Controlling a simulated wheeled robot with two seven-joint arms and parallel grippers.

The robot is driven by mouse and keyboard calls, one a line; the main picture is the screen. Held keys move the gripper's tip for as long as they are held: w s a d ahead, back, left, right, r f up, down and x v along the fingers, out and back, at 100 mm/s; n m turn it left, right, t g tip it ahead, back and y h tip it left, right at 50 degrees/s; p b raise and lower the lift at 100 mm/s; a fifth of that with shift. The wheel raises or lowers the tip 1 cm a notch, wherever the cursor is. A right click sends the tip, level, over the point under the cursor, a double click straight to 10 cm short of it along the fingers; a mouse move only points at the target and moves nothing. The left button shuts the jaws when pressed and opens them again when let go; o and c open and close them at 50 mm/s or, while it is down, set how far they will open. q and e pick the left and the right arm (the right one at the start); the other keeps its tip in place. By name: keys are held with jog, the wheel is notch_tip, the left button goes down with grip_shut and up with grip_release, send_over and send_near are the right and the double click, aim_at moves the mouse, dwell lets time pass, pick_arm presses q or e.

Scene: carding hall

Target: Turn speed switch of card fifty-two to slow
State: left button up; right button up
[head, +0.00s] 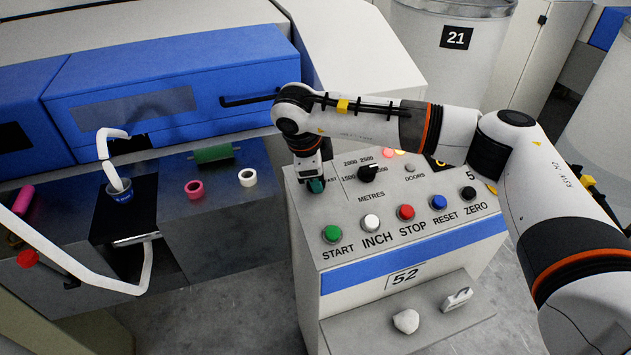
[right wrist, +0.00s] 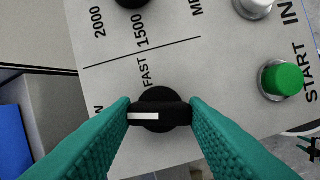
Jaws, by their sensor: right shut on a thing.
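The black speed switch (right wrist: 160,108) shows in the right wrist view, next to the word FAST. Its white mark points left in that view, toward a label partly hidden by a finger; only a letter like N shows. My right gripper (head: 316,186) is at the panel's upper left corner in the head view. In the right wrist view its teal fingers (right wrist: 160,115) are shut on the switch, one on each side. The fingers hide the switch in the head view. My left gripper is out of view.
Close by are the METRES knob (head: 370,173), the green START button (head: 331,234) and the white INCH button (head: 371,222). STOP, RESET and ZERO buttons follow to the right. A shelf (head: 345,331) below holds a white lump (head: 406,321). Blue machine covers (head: 230,65) stand behind.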

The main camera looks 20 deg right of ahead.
jog(key=shift+n+t+b, duration=0.3)
jog(key=shift+n+b, duration=0.65)
jog(key=shift+n, duration=0.55)
jog(key=o, duration=1)
jog(key=shift+a, duration=0.1)
jog(key=b+v, duration=0.1)
jog(key=v, duration=1.1)
jog(key=shift+s+b, duration=0.15)
jog(key=shift+b, duration=0.15)
jog(key=shift+f, duration=0.1)
